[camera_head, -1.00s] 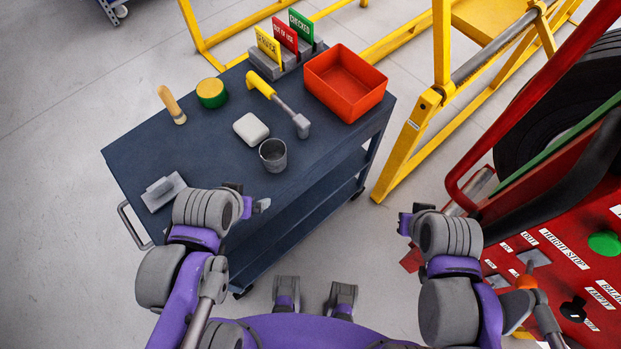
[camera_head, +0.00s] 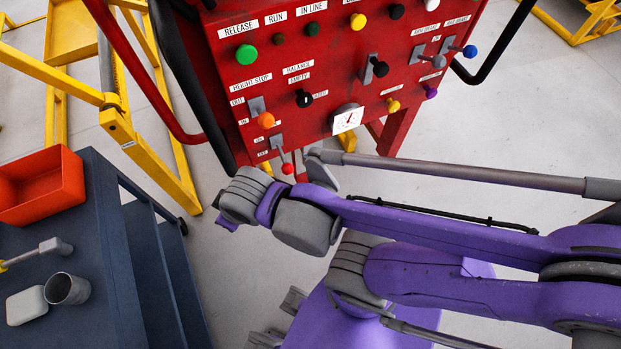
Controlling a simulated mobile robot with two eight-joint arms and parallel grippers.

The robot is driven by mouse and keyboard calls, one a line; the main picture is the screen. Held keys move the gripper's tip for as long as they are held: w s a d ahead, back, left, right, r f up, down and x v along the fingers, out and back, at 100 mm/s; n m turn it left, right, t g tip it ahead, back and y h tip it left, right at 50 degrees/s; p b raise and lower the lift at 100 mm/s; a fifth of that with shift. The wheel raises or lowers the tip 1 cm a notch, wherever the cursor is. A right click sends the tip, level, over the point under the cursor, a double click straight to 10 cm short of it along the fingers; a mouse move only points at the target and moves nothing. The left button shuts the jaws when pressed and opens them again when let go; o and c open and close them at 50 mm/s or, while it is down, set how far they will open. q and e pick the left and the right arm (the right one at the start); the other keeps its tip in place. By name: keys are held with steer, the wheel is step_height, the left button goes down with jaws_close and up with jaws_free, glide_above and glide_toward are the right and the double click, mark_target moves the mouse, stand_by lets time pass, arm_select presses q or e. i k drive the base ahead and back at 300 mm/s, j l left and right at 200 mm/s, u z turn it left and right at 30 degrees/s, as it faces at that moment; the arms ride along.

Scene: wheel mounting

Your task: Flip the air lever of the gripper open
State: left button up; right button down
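The red control panel (camera_head: 330,90) stands ahead at the top of the view, with several levers and buttons. Its levers include an orange-knobbed one (camera_head: 265,120) under HEIGHT STOP, a red-knobbed one (camera_head: 287,167) beside small on/off-like labels, a black-knobbed one (camera_head: 379,68), a grey one (camera_head: 437,61) and a blue-knobbed one (camera_head: 468,51). The labels at upper right are too small to read surely, so I cannot tell which is the air lever. My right gripper (camera_head: 228,225) is below the panel's lower left corner, apart from the levers; its fingers are mostly hidden behind the wrist.
A dark blue cart (camera_head: 105,240) stands at left with an orange-red bin (camera_head: 40,186), a metal cup (camera_head: 67,288), a white block (camera_head: 27,306) and a hammer (camera_head: 45,251). A yellow frame (camera_head: 150,160) stands behind it. Grey floor is free between cart and panel.

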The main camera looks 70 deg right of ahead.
mark_target(287, 168)
steer(key=k+z, duration=0.4)
steer(key=k, duration=0.5)
steer(key=z, duration=1)
steer(key=i, duration=0.6)
